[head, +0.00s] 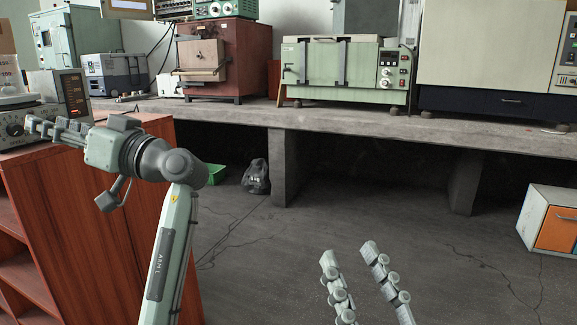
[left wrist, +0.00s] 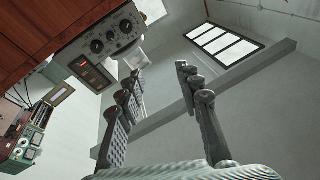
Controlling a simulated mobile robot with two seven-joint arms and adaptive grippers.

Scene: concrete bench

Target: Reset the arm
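My left arm rises at the left of the head view, and its gripper (head: 45,128) points left above the reddish wooden cabinet (head: 95,215). In the left wrist view the fingers of this gripper (left wrist: 160,76) are spread, with nothing between them. My right gripper (head: 348,252) is at the bottom of the head view, pointing up over the floor. Its two fingers are apart and hold nothing; the rest of the right arm is out of view.
A dialled instrument (head: 20,130) and a unit with a lit display (head: 71,95) stand on the cabinet, close to the left gripper. Behind runs a concrete bench (head: 340,121) with a green oven (head: 335,77) and other equipment. An orange-fronted cabinet (head: 540,195) stands right. The middle floor is clear.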

